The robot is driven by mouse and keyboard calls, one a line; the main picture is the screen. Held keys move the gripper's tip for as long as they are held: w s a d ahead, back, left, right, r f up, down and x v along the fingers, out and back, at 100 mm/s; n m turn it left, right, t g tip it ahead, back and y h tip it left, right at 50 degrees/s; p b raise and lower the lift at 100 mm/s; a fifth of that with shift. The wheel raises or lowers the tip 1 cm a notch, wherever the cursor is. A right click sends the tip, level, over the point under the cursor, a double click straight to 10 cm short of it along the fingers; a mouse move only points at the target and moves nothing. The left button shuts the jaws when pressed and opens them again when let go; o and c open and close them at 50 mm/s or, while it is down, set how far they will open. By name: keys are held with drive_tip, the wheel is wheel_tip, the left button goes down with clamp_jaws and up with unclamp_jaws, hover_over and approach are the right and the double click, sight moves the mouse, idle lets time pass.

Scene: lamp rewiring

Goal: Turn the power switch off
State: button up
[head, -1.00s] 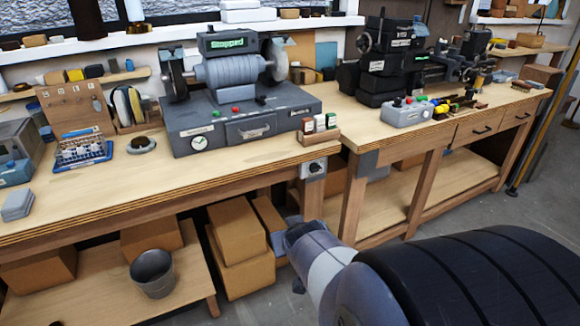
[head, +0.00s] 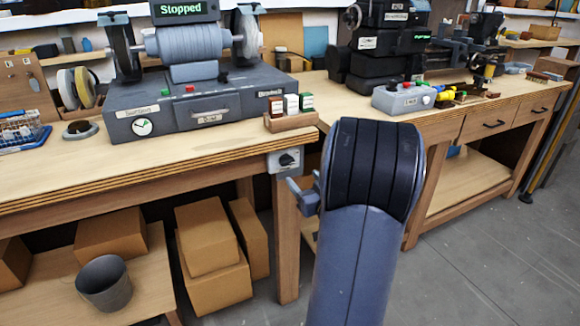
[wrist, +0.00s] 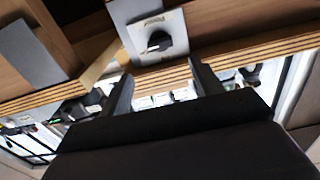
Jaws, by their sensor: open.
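The power switch (head: 287,160) is a black rotary knob on a light grey plate, fixed to the front of the left bench below the top's edge. In the wrist view the knob (wrist: 157,42) sits on its pale plate, just beyond and between my finger ends, with a label beside it that is too blurred to read fully. My gripper (head: 304,195) is a little below the switch in the head view, largely hidden behind my arm. In the wrist view my gripper (wrist: 160,75) has its two fingers apart, with nothing between them. I see no contact with the knob.
The grey machine (head: 205,110) on the left bench reads "Stopped". A small rack of little boxes (head: 290,118) stands near the bench corner above the switch. A wooden leg (head: 287,240) stands below it. Cardboard boxes (head: 215,255) and a bucket (head: 104,283) sit underneath.

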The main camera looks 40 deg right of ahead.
sight(289, 163)
drive_tip(key=x, duration=0.9)
drive_tip(key=shift+w+b, duration=0.35)
drive_tip(key=shift+b, duration=0.05)
drive_tip(key=c, duration=1)
